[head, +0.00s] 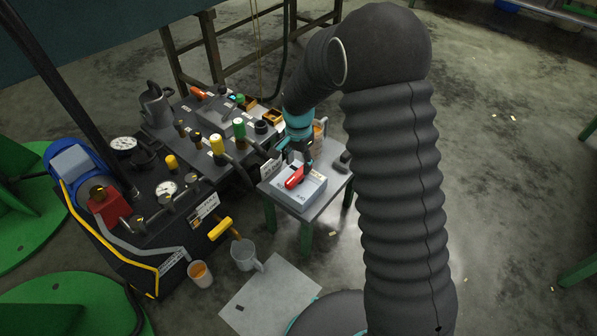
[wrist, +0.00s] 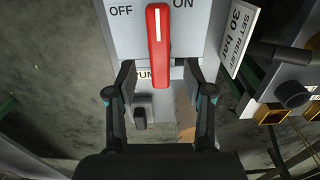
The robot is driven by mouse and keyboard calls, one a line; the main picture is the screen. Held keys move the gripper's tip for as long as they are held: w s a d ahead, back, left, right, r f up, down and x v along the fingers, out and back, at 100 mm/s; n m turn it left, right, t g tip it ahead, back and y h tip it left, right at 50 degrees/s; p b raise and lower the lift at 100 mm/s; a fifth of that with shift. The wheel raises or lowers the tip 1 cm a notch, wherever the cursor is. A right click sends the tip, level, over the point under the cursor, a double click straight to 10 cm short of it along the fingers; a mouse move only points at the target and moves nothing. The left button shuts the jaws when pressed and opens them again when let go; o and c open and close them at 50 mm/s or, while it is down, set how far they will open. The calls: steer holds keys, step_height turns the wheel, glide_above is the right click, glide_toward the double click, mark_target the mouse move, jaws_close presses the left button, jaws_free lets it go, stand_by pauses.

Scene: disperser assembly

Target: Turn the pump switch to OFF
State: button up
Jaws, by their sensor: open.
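The pump switch is a red lever (wrist: 158,45) with a white line, on a light grey box (wrist: 205,35). The wrist view shows OFF at the upper left and ON at the upper right. The lever stands nearly upright in that view, its marked end between the two words. In the head view the red lever (head: 294,178) lies on top of the grey box (head: 312,194). My gripper (wrist: 159,76) is open, one finger on each side of the lever's lower end, with gaps visible. My gripper (head: 293,160) partly hides the switch area in the head view. The PUMP label is partly covered.
The box stands on a small green-legged table (head: 337,181). A sign reading SET RELIEF 30 bar (wrist: 238,38) stands close on the right in the wrist view. The dark machine (head: 150,205) with gauges and levers is left.

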mark_target(299, 173)
steer(key=shift+f, duration=2.15)
jaws_close()
